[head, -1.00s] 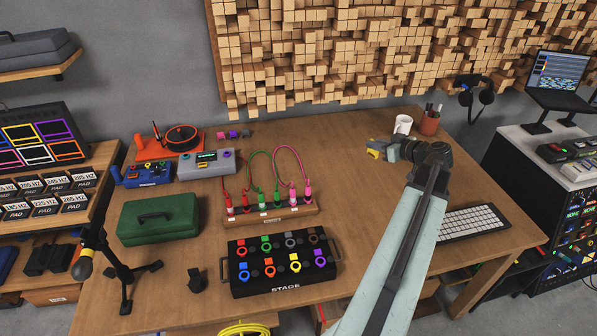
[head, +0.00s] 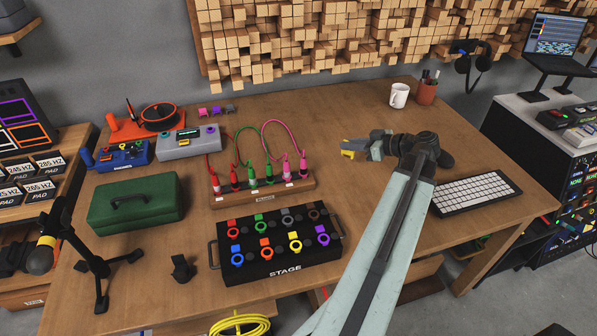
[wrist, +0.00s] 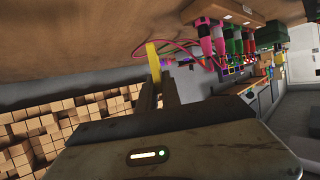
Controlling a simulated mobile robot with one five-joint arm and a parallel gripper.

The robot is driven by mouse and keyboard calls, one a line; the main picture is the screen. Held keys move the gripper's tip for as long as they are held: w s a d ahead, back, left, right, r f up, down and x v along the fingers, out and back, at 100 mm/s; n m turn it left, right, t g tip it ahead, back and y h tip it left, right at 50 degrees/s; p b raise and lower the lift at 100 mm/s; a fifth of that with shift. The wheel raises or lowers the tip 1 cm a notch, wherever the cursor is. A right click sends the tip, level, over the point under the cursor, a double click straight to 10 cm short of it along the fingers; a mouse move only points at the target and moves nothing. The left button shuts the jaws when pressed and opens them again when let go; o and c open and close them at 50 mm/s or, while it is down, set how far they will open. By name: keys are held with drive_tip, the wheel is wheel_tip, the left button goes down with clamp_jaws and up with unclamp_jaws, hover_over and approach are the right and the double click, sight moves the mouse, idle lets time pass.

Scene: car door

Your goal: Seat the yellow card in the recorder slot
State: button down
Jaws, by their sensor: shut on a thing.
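My gripper (head: 356,147) is shut on the yellow card (head: 347,154), above the right half of the wooden table. In the wrist view the yellow card (wrist: 153,58) sticks out beyond the fingertips (wrist: 158,88). A grey box with a small green display (head: 189,141) stands at the back left, beside a blue box with coloured knobs (head: 122,155). Both are well to the left of the gripper. I cannot tell which is the recorder, and no slot can be made out.
A cable rack (head: 263,189) with upright coloured plugs stands between the gripper and the boxes. A black stage box (head: 275,262) and green case (head: 135,203) are nearer. A white mug (head: 399,95), pen cup (head: 427,92) and keyboard (head: 475,193) are to the right. The table's back middle is clear.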

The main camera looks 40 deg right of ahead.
wheel_tip(320, 180, down, 4)
drive_tip(key=s+a+n+y+b, duration=0.1)
drive_tip(key=a+b, duration=0.1)
drive_tip(key=w+a, duration=0.1)
drive_tip(key=w, duration=0.4)
drive_tip(key=w+a, duration=0.1)
drive_tip(key=w, duration=0.4)
drive_tip(key=w+a+f+b, duration=0.1)
drive_tip(key=w, duration=0.4)
drive_tip(key=shift+w+a, duration=0.2)
drive_tip(key=shift+a, duration=0.15)
wheel_tip(320, 180, down, 4)
drive_tip(key=b, duration=0.4)
drive_tip(key=shift+r, duration=0.25)
drive_tip(key=shift+f, duration=0.15)
drive_tip(key=c, duration=1.5)
unclamp_jaws()
drive_tip(key=shift+c, duration=0.2)
